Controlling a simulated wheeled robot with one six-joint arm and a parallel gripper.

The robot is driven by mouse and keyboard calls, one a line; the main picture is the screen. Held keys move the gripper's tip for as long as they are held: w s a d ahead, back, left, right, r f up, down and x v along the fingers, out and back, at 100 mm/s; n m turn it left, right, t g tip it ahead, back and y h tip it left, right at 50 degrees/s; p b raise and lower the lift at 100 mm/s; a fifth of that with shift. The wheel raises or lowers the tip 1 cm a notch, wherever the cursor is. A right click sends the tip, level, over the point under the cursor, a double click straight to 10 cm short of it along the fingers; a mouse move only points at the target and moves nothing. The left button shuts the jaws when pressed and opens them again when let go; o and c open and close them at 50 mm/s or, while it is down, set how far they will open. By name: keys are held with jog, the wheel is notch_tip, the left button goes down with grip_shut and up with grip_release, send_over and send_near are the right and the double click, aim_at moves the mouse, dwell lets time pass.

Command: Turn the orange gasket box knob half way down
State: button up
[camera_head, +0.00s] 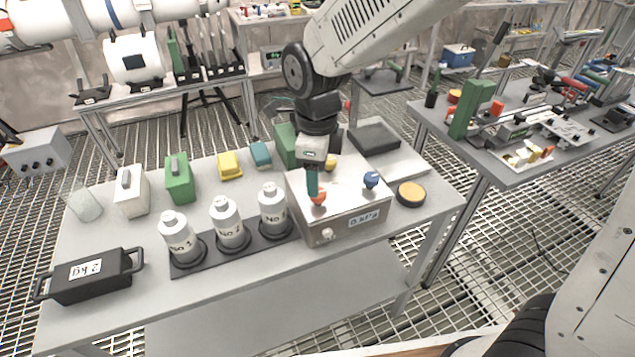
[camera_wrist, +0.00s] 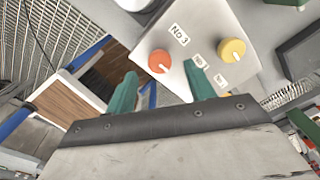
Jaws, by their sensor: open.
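The gasket box (camera_head: 345,222) is a pale grey metal box at the right of the near table, and it also shows in the wrist view (camera_wrist: 192,50). Its orange knob (camera_head: 319,199) is on the top near the front edge. In the wrist view the orange knob (camera_wrist: 158,61) appears between and just beyond my two green fingertips. My gripper (camera_head: 312,190) points down over the box, open and empty, with its fingers close to the orange knob. I cannot tell whether they touch it.
A blue knob (camera_head: 371,180) and a yellow knob (camera_head: 331,164) are also on the box top. A white knob (camera_head: 327,235) is on its front. White bottles (camera_head: 230,224) stand left of the box. A round yellow-topped disc (camera_head: 411,194) lies at its right.

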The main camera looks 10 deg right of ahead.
jog(key=shift+r, duration=2)
dwell(2.6)
